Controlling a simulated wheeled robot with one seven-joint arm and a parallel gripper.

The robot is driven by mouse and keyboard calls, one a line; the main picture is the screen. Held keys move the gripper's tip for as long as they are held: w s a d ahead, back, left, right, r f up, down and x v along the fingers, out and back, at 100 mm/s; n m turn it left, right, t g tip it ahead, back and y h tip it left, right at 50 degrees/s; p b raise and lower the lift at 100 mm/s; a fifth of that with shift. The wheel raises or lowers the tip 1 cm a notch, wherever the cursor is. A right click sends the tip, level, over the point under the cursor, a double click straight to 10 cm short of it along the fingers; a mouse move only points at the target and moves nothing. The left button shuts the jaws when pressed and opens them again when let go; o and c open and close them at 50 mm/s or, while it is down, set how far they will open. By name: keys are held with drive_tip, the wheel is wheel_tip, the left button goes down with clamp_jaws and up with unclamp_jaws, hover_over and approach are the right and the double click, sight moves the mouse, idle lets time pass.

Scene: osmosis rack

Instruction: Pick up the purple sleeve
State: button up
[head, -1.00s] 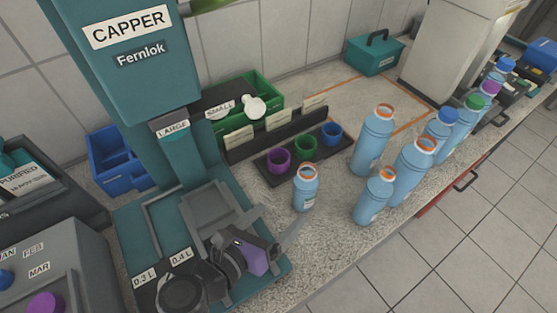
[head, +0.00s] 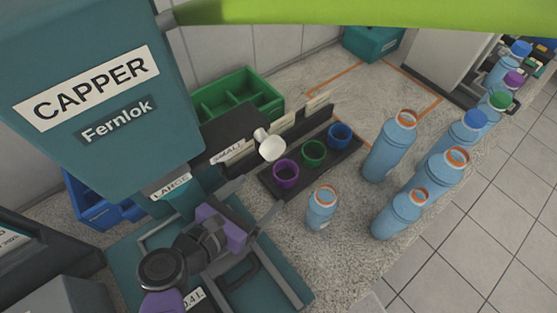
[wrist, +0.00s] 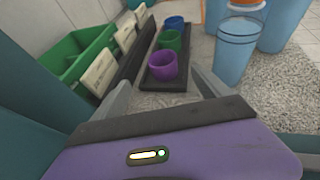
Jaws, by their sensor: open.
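The purple sleeve (head: 286,174) is an open-topped ring at the near end of a dark tray (head: 346,155), beside a green sleeve (head: 313,153) and a blue sleeve (head: 340,137). It also shows ahead of my gripper in the wrist view (wrist: 163,66), with the green and blue sleeves behind it. My gripper (head: 262,200) is open and empty, to the lower left of the purple sleeve and apart from it. In the wrist view its two grey fingers (wrist: 165,92) are spread, with the purple sleeve beyond the gap between them.
The teal capper (head: 100,110) stands at the left, close to my gripper. A small blue bottle (head: 321,209) stands right of the tray's near end. Larger bottles (head: 391,148) stand farther right. A green bin (head: 240,98) and upright labelled cards line the tray's left side.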

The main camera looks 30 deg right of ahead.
sight(285, 180)
drive_tip(key=p+x, duration=0.2)
drive_tip(key=x, duration=0.4)
drive_tip(key=shift+w+r, duration=0.1)
drive_tip(key=shift+r, duration=0.05)
drive_tip(key=p+x, duration=0.2)
drive_tip(key=x, duration=0.3)
drive_tip(key=shift+s+d+p, duration=0.3)
drive_tip(key=shift+p, duration=0.1)
drive_tip(key=shift+w+d+f, duration=0.15)
drive_tip(key=shift+d+f, duration=0.1)
drive_tip(key=shift+f, duration=0.1)
drive_tip(key=c, duration=1.4)
